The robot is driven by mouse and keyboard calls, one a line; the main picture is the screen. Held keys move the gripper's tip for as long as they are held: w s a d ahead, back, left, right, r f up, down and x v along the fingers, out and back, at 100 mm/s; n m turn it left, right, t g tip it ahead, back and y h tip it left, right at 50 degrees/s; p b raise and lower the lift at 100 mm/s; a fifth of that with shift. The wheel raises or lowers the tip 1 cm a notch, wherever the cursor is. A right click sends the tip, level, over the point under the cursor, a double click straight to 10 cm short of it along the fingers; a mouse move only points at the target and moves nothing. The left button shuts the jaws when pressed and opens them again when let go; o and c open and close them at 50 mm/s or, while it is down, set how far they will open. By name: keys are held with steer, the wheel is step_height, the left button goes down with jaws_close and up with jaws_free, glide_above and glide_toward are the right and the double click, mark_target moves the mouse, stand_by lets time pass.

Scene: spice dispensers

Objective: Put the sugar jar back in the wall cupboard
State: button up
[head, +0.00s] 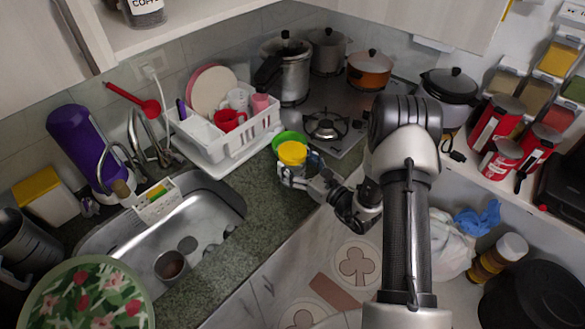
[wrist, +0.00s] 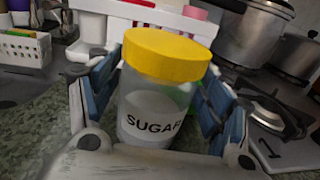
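The sugar jar (head: 292,154) has a yellow lid and clear walls with pale contents. In the wrist view, the jar (wrist: 150,115) shows its SUGAR label and leans slightly. My gripper (head: 298,172) has one finger on each side of it; in the wrist view the blue-padded fingers (wrist: 158,85) appear to press on its sides. The jar is at the counter's front edge; its base is hidden, so I cannot tell whether it touches the counter. The wall cupboard (head: 190,22) is open at the upper left, with a coffee jar (head: 145,12) on its shelf.
A green bowl (head: 287,138) is right behind the jar. A white dish rack (head: 225,135) stands behind to the left, the sink (head: 205,215) to the left. The stove (head: 335,115) with several pots is behind to the right. Red canisters (head: 497,117) stand on the right counter.

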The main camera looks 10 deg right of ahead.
steer(key=shift+r, duration=0.1)
steer(key=c, duration=1.2)
